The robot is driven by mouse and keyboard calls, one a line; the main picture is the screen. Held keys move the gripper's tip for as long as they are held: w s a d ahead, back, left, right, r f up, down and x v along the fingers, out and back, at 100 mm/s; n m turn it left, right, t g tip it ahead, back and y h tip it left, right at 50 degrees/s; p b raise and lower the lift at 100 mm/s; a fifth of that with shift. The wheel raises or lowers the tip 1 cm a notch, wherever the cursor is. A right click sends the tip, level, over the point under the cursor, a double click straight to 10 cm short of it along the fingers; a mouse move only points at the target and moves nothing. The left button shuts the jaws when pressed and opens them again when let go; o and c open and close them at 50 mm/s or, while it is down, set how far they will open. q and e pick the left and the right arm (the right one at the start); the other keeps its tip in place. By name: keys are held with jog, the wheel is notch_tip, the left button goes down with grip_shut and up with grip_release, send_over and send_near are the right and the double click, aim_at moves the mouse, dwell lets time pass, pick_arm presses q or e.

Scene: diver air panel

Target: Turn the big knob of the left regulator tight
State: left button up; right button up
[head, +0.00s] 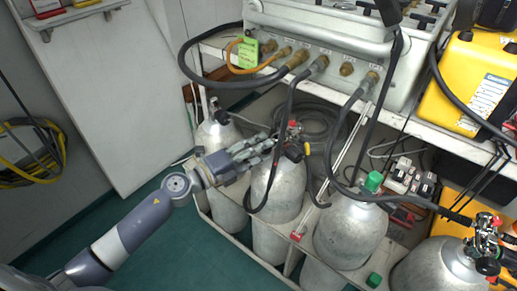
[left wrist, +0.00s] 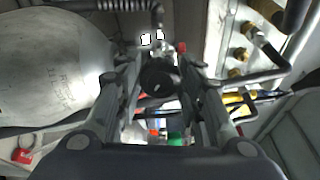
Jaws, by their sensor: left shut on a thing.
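The left regulator (head: 292,132) sits on top of a grey gas cylinder (head: 278,192) in the middle of the head view. It has red and yellow parts and a black hose. My left gripper (head: 268,146) reaches it from the left, with its fingers at the regulator's side. In the left wrist view my left gripper (left wrist: 161,82) has its two fingers on either side of the round black big knob (left wrist: 160,78), shut on it. The fingers hide most of the knob in the head view. My right gripper is not in view.
Another cylinder (head: 217,138) stands close behind my left gripper. A cylinder with a green cap (head: 373,181) stands to the right. Black hoses hang from the grey panel (head: 330,45) near the regulator. A second regulator (head: 487,235) is at the far right. The green floor at left is clear.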

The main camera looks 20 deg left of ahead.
pick_arm(q)
jog(key=m+b, duration=0.3)
jog(key=m, duration=1)
jog(key=shift+d+f+m, duration=0.1)
jog(key=shift+f+m, duration=0.05)
jog(key=shift+m, duration=0.25)
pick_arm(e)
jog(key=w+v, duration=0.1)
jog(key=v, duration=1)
pick_arm(q)
jog(key=m+b, duration=0.2)
jog(key=m, duration=0.4)
jog(key=shift+s+d+f, duration=0.1)
jog(key=shift+f+m+b, duration=0.1)
jog(key=shift+m+b, duration=0.85)
jog(key=shift+m, duration=2.95)
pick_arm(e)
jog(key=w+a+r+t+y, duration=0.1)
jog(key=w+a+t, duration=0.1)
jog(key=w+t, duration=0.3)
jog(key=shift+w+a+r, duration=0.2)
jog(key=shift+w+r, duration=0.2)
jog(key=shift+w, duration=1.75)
